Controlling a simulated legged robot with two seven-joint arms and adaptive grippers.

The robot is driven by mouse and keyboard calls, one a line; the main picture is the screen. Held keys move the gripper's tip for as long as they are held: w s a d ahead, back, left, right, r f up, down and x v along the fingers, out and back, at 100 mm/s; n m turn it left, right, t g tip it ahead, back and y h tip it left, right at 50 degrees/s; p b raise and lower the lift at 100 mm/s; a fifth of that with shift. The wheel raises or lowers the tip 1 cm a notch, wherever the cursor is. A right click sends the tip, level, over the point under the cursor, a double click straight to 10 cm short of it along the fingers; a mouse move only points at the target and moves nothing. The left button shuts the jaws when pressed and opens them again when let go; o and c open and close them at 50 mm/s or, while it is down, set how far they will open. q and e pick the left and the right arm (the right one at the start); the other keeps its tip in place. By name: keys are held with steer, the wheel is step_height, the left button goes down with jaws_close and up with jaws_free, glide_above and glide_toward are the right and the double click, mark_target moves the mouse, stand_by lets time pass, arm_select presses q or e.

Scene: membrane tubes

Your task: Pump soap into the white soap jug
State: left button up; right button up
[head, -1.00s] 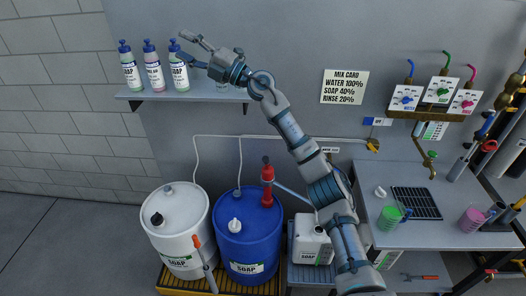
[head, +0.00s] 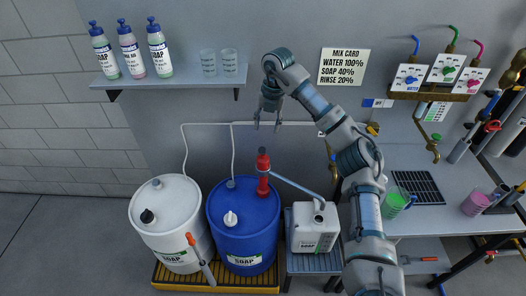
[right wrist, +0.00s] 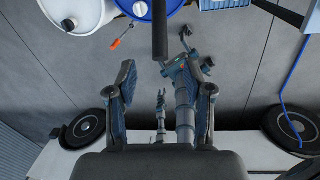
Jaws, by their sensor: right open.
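The white soap jug (head: 309,240) stands upright on a low slatted stand, right of the blue drum. The blue soap drum (head: 240,225) carries a red pump (head: 263,175), whose grey spout pipe (head: 295,186) slopes right to the jug's mouth. Whether the pipe end is inside the mouth I cannot tell. My right gripper (head: 268,122) is open and empty, pointing down above the pump, apart from it. Its open fingers also show in the right wrist view (right wrist: 162,85). A small gripper, apparently my left (right wrist: 161,97), shows there; its opening is unclear.
A white soap drum (head: 170,225) stands left of the blue one on a yellow-edged pallet (head: 215,286). A wall shelf (head: 170,80) holds bottles and cups. The bench (head: 440,215) at right holds cups and a drain mat.

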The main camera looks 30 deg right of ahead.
mark_target(262, 150)
steer(key=f, duration=0.4)
steer(key=a+f, duration=0.1)
steer(key=f, duration=0.1)
steer(key=shift+w+a+f, duration=0.1)
steer(key=shift+w+f, duration=0.1)
steer(key=shift+w, duration=0.2)
steer(key=f, duration=0.4)
steer(key=d+f+p, duration=0.1)
steer(key=shift+w+f, duration=0.2)
steer(key=shift+f, duration=0.2)
steer(key=shift+a+f, duration=0.1)
steer(key=shift+f, duration=0.05)
steer(key=shift+a, duration=0.5)
steer(key=shift+c, duration=1)
steer(key=shift+r, duration=0.2)
steer(key=c, duration=0.8)
